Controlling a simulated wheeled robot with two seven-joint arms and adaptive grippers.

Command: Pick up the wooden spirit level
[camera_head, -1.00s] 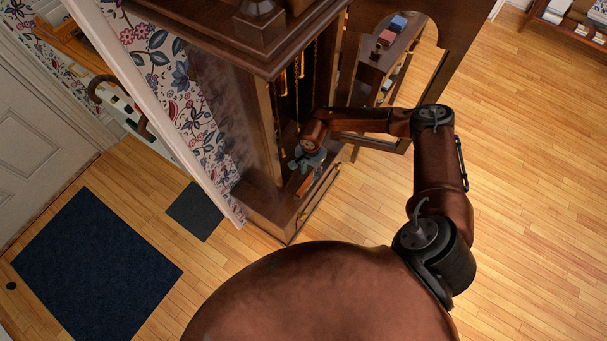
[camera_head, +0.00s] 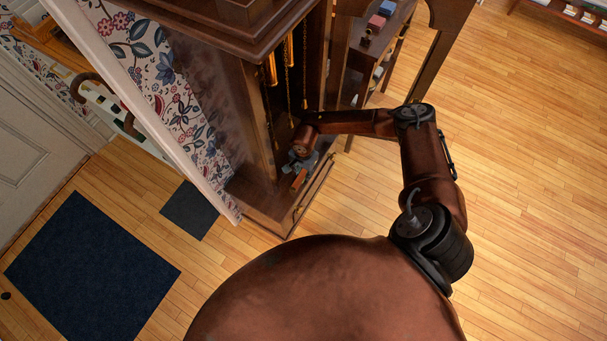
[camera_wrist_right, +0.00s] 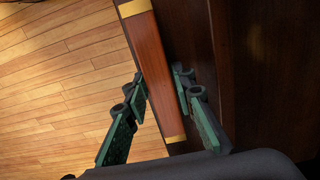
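The wooden spirit level is a red-brown bar with brass ends. In the right wrist view the level (camera_wrist_right: 150,65) runs between the two green fingers of my right gripper (camera_wrist_right: 160,78). The fingers are open around it, with a narrow dark gap on the right; the left fingertip is very near or touching its edge. In the head view my right gripper (camera_head: 303,160) is inside the tall clock case, and the level (camera_head: 299,181) shows as a short orange-brown piece just below it. Most of the level is hidden there. My left gripper is not in view.
The clock case (camera_head: 262,205) stands around my right gripper, with its chains and brass weights (camera_head: 271,70) close by. The clock's open door (camera_head: 438,60) is on the right. A shelf with small blocks (camera_head: 377,22) is behind. Wooden floor (camera_head: 520,150) is clear at right.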

